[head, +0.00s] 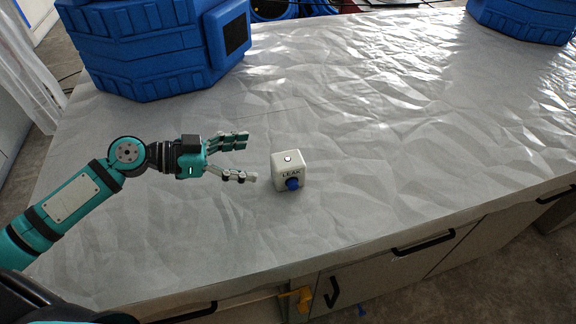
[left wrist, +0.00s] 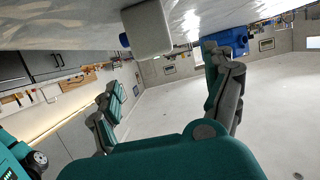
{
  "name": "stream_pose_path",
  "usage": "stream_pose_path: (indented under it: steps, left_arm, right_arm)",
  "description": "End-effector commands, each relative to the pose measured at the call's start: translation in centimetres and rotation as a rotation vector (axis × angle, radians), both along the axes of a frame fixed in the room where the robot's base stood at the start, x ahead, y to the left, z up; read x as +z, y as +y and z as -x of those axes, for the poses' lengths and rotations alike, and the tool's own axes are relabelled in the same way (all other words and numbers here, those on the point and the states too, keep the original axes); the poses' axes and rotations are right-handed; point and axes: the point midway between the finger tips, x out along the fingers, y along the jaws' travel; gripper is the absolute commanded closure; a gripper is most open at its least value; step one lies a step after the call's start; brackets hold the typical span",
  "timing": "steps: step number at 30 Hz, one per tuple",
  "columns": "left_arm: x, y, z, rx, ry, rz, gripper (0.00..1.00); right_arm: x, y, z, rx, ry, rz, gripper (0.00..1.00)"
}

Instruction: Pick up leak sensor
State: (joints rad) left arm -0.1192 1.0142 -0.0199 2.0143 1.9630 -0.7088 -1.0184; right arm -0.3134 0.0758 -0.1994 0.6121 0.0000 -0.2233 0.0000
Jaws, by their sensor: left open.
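The leak sensor (head: 289,169) is a small white box marked "LEAK", with a round button on top and a blue knob low on its front. It stands upright on the crinkled silver counter (head: 380,120). My left gripper (head: 250,160) is just left of it, fingers spread and pointing at it, apart from it and empty. In the left wrist view the sensor (left wrist: 148,28) shows at the top, beyond and between the open fingertips (left wrist: 168,85), with its blue knob at its left. My right gripper is not in view.
A large blue ribbed unit (head: 150,45) stands on the counter behind my left arm, and another blue unit (head: 525,15) is at the far right. The counter is clear around and right of the sensor. Its front edge, with black-handled drawers (head: 425,243), is below.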

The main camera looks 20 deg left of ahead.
Motion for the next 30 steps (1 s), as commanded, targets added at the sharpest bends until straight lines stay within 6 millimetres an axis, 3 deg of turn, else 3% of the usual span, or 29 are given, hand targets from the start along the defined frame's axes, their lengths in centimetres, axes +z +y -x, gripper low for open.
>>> stream_pose_path:
  steps: [9,14,20,24,30]
  left_arm:
    - [-1.1,-3.6,-2.4,0.000,0.000,0.002,0.15]
    - [-1.3,-4.4,-2.8,-0.001,0.000,0.002,0.15]
    - [-1.8,-7.1,-4.0,0.000,0.001,0.003,0.15]
    - [-2.6,-8.2,-4.7,-0.001,0.000,0.002,0.15]
    - [-3.0,-8.4,-4.8,-0.001,0.001,-0.001,0.15]
  right_arm:
    - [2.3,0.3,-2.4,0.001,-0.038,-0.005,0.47]
    - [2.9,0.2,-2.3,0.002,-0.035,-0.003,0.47]
    - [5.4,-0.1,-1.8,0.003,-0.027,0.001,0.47]
    - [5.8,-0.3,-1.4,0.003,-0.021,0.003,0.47]
    - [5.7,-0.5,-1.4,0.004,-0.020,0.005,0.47]
